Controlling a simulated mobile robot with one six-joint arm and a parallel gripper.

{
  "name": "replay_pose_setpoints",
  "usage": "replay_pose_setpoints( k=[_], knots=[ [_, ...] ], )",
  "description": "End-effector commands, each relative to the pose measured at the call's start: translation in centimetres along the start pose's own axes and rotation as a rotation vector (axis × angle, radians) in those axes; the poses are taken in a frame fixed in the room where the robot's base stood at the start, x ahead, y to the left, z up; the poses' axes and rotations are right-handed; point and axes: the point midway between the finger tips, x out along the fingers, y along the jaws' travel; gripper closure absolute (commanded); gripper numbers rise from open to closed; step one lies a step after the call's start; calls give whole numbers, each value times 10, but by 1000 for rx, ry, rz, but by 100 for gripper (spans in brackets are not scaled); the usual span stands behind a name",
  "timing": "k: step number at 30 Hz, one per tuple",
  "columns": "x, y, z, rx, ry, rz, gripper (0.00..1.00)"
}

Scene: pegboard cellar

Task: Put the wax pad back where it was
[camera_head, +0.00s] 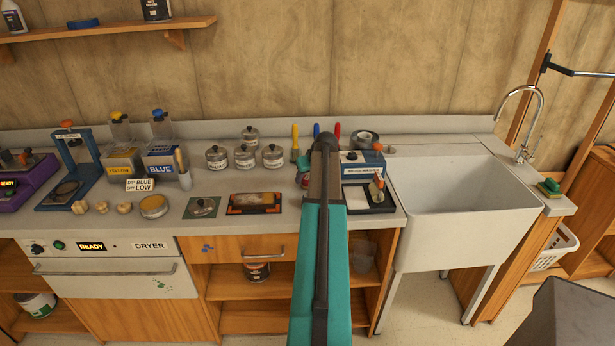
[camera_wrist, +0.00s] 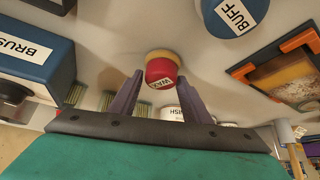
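In the wrist view my gripper (camera_wrist: 160,76) has its two dark fingers on either side of the red wax pad (camera_wrist: 161,76). The fingers appear to be closed on its red, labelled body, with its yellow end pointing away from the gripper. The counter lies behind the pad; I cannot tell how far below it is. In the head view my teal arm reaches over the counter, and it hides the gripper's fingers and most of what lies behind them.
A blue piece labelled BUFF (camera_wrist: 236,14) sits near the pad. The blue BRUSH box (camera_wrist: 32,62) stands at one side, the orange-cornered tray (camera_head: 232,210) at the other. Lidded jars (camera_head: 244,160) stand behind. The sink (camera_head: 455,212) is right of the counter.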

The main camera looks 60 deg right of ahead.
Motion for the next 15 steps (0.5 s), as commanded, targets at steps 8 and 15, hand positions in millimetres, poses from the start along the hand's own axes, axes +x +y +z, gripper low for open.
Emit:
replay_pose_setpoints(
  k=[8, 15],
  knots=[
    [0, 0, 0, 0, 0, 0, 47],
    [-4, 0, -1, 0, 0, 0, 47]
  ],
)
